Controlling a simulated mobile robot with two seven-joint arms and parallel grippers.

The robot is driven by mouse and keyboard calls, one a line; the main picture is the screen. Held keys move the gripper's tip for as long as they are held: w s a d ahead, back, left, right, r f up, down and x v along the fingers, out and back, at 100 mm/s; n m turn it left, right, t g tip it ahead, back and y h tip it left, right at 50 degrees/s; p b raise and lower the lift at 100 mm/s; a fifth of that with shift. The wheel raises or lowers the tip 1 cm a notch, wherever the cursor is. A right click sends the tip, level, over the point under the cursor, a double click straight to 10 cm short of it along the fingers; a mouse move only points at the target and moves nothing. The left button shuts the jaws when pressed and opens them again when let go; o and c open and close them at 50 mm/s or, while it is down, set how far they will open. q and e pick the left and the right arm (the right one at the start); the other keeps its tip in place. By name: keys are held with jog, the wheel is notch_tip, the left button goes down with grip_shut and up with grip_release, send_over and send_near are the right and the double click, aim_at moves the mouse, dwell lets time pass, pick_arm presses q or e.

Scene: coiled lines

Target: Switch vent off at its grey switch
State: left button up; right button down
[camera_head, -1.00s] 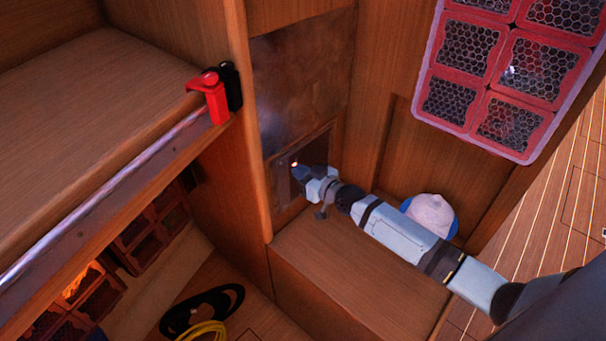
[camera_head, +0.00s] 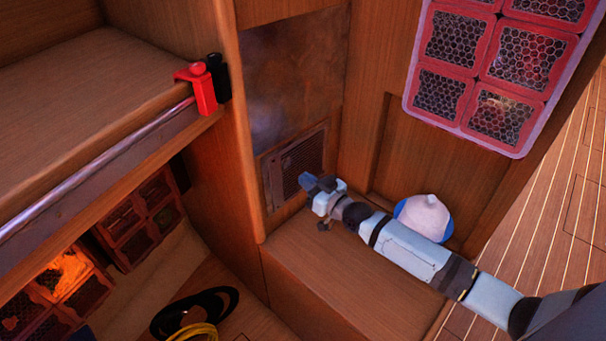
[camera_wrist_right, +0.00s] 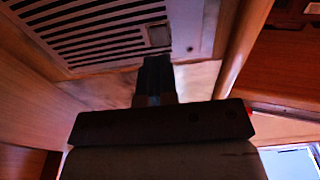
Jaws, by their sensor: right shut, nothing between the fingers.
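The vent (camera_head: 296,163) is a dark slatted grille in a frame, set low in the wooden wall under a brown metal-looking panel. It also shows in the right wrist view (camera_wrist_right: 95,28), with a small square grey switch (camera_wrist_right: 158,36) at its edge. I cannot make out the switch in the head view. No light shows on the vent. My right gripper (camera_head: 308,182) is shut and empty, just in front of the vent's lower right part. In the wrist view its fingertips (camera_wrist_right: 157,62) are just below the switch; I cannot tell whether they touch it. My left gripper is not in view.
A wooden ledge (camera_head: 320,265) lies below the vent. A white and blue rounded object (camera_head: 425,215) sits beside my right arm. A red clamp-like piece (camera_head: 198,90) is on the shelf edge. Black and yellow coils (camera_head: 195,315) lie at lower left.

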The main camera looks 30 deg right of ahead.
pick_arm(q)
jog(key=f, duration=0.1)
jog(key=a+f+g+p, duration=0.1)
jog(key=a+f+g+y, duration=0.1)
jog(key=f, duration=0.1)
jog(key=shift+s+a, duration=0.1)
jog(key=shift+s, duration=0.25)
pick_arm(e)
jog(key=v, duration=0.8)
jog(key=shift+s+d, duration=0.15)
jog(key=shift+s, duration=0.2)
jog(key=shift+f, duration=0.15)
